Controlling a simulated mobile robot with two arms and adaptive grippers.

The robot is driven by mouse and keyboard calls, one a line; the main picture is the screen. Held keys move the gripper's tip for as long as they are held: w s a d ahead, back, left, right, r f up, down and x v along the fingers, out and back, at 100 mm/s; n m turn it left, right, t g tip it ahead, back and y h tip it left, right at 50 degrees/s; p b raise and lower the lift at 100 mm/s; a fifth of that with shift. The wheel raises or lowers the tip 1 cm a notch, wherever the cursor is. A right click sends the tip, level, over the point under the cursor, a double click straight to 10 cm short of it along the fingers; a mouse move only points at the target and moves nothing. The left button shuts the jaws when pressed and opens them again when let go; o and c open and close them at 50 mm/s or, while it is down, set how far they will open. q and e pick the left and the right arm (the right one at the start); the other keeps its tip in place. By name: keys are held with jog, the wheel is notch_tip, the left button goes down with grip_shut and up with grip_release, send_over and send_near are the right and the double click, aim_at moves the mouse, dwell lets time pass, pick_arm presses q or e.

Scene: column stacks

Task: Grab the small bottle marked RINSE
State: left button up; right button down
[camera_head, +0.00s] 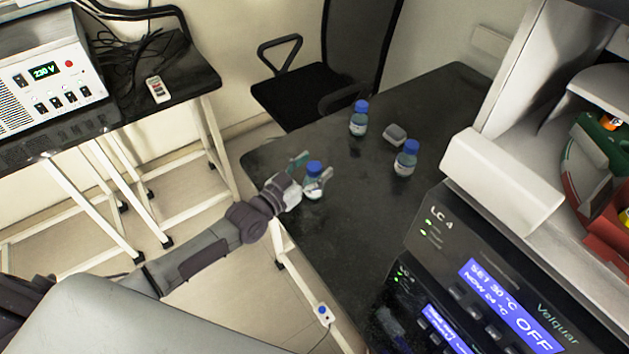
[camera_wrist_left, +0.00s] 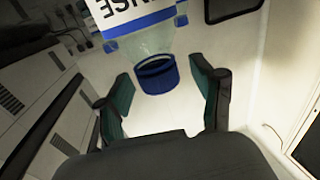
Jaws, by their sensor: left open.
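A small clear bottle with a blue cap (camera_head: 314,168) stands upright near the left edge of the dark table (camera_head: 335,245). In the left wrist view the bottle (camera_wrist_left: 152,42) appears upside down, and its blue-edged white label shows part of a word ending in "NSE". My left gripper (camera_head: 312,171) is open, with one finger on each side of this bottle. In the left wrist view the fingers of the gripper (camera_wrist_left: 163,88) stand apart from the blue cap, with gaps on both sides. My right gripper is not in view.
Two similar blue-capped bottles stand farther back, one (camera_head: 359,120) at the back and one (camera_head: 405,160) to the right. A small grey object (camera_head: 395,134) lies between them. An instrument stack (camera_head: 490,285) occupies the right side. A black chair (camera_head: 295,95) stands behind the table.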

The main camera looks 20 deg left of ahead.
pick_arm(q)
grip_shut()
dwell(0.4)
jog(key=shift+r, duration=0.1)
